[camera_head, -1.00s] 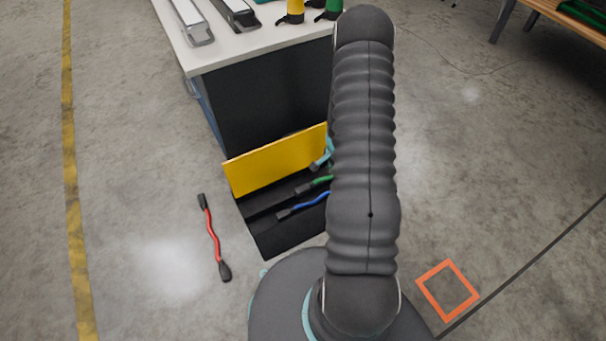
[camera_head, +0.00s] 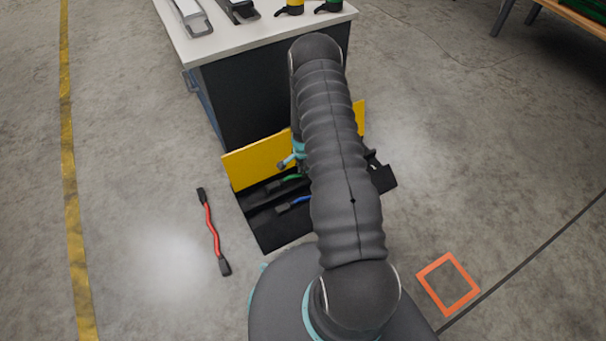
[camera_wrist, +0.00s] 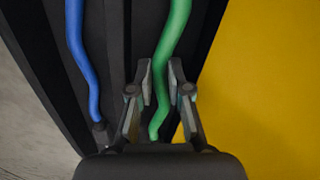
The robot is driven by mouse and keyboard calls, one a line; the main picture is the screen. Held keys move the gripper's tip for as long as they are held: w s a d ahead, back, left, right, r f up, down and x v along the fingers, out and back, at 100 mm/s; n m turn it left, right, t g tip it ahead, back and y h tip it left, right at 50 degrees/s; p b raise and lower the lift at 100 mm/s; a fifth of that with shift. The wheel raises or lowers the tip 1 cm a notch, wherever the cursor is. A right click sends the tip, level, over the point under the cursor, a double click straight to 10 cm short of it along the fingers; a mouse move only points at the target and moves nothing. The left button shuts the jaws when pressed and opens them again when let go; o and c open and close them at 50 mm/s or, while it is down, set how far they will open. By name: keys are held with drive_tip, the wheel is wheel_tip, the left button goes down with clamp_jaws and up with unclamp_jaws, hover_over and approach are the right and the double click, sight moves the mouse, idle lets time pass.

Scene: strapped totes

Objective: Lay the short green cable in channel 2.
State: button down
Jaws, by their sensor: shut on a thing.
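The green cable (camera_head: 291,178) is at the black tray (camera_head: 268,240), near its yellow back panel (camera_head: 255,165). Its dark end plug (camera_head: 273,187) shows left of my arm. The wrist view shows the green cable (camera_wrist: 173,38) running between the fingers of my gripper (camera_wrist: 160,72), which is shut on it. The cable lies along a dark groove beside the yellow panel. I cannot tell whether it rests on the groove floor or is held above it. No channel numbers are readable. In the head view my arm hides the gripper tips and the cable's right part.
A blue cable (camera_head: 298,203) lies in the tray on the near side of the green one; it also shows in the wrist view (camera_wrist: 80,55). A red cable (camera_head: 211,230) lies on the floor to the left. A white-topped workbench (camera_head: 240,45) stands behind the tray.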

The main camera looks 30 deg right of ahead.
drive_tip(key=shift+f, duration=1.1)
drive_tip(key=c, duration=1.4)
unclamp_jaws()
drive_tip(key=shift+f, duration=0.1)
